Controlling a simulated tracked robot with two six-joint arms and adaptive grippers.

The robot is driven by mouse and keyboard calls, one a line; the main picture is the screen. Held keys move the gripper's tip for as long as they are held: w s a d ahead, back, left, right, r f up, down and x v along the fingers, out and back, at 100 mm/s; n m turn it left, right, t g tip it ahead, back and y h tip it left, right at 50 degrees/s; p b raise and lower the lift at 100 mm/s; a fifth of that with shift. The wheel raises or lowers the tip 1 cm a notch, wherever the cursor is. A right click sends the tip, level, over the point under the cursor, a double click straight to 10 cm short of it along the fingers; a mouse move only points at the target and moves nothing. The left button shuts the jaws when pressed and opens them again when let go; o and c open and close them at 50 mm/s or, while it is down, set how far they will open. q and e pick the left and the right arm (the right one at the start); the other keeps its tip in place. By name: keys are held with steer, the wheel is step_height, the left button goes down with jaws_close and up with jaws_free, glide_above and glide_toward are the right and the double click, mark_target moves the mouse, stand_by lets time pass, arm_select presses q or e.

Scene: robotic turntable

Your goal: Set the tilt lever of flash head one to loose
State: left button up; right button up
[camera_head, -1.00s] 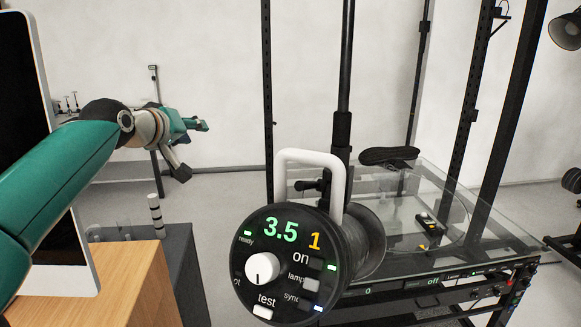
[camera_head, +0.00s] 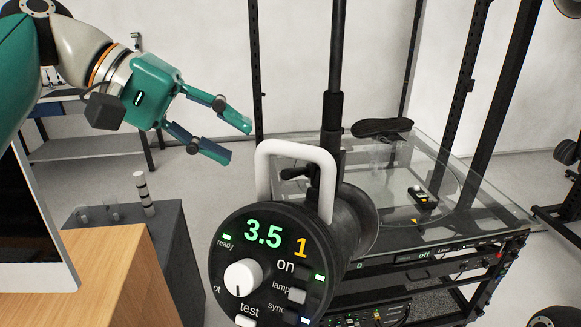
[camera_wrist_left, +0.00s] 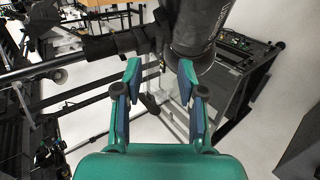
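Flash head one (camera_head: 222,268) is a black round unit in the lower middle of the head view, with a lit 3.5, an orange 1, a white dial and a white bow handle (camera_head: 263,180). A small black lever-like part (camera_head: 297,172) shows behind the handle by the stand pole; it may be the tilt lever, and its setting cannot be told. My left gripper (camera_head: 238,142) is open and empty, up and left of the handle, apart from it. In the left wrist view its spread fingers (camera_wrist_left: 159,90) point toward a large black cylinder (camera_wrist_left: 200,25). My right gripper is not in view.
A black stand pole (camera_head: 337,60) rises behind the flash head. A glass-topped turntable cabinet (camera_head: 470,205) stands to the right. A wooden desk (camera_head: 105,265) with a monitor (camera_head: 35,225) is at lower left, beside a grey cabinet (camera_head: 180,245).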

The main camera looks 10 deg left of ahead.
mark_target(298, 172)
arm_select(q)
steer(key=x, duration=0.9)
steer(key=shift+d+f, duration=0.2)
jaws_close()
steer(key=shift+b, duration=0.3)
